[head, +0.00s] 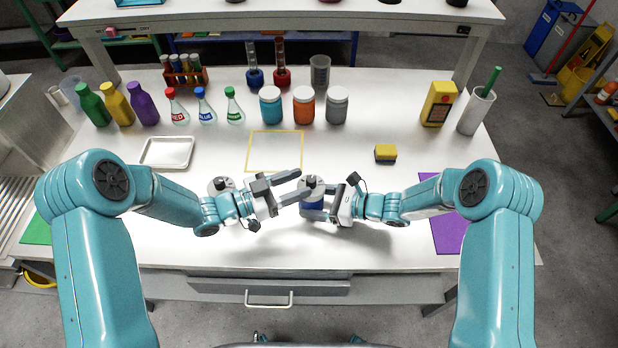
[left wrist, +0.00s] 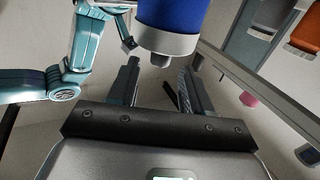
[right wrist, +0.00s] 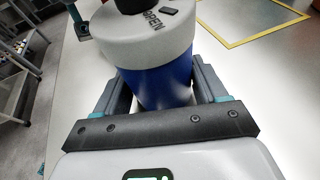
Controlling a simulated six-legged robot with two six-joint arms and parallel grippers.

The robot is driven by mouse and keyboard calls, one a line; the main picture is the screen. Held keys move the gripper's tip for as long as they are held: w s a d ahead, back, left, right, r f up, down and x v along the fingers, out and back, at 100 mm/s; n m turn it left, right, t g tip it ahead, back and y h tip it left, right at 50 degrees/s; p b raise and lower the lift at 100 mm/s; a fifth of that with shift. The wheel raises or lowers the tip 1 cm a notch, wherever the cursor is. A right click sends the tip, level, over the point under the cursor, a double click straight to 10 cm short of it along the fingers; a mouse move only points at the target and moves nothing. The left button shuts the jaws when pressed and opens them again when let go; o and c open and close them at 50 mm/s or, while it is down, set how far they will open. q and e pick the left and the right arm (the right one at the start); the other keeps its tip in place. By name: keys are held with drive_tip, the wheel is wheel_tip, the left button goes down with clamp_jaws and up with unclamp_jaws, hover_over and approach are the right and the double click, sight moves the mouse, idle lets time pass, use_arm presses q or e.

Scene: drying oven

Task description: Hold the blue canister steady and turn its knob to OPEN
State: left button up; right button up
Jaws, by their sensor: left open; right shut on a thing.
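The blue canister (head: 313,206) stands upright near the front middle of the table. Its blue body (right wrist: 168,82) sits between the fingers of my right gripper (right wrist: 158,85), which is shut on it. Its pale grey lid (right wrist: 150,38) carries partly visible lettering. The dark grey knob (head: 311,181) is on top; the right wrist view cuts it off. My left gripper (head: 300,183) is open, coming from the left at knob height. In the left wrist view the knob (left wrist: 160,60) lies around the gap between its fingertips; I cannot tell whether they touch it.
A grey-topped round object (head: 220,186) stands behind my left forearm. A yellow square outline (head: 248,150) and a metal tray (head: 167,152) lie behind the grippers. A yellow sponge (head: 385,152) is at right. Bottles, flasks and jars line the back.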

use_arm(q)
drive_tip(key=v, duration=0.7)
drive_tip(key=shift+s+a, duration=0.15)
drive_tip(key=shift+a, duration=0.15)
drive_tip(key=shift+o, duration=0.2)
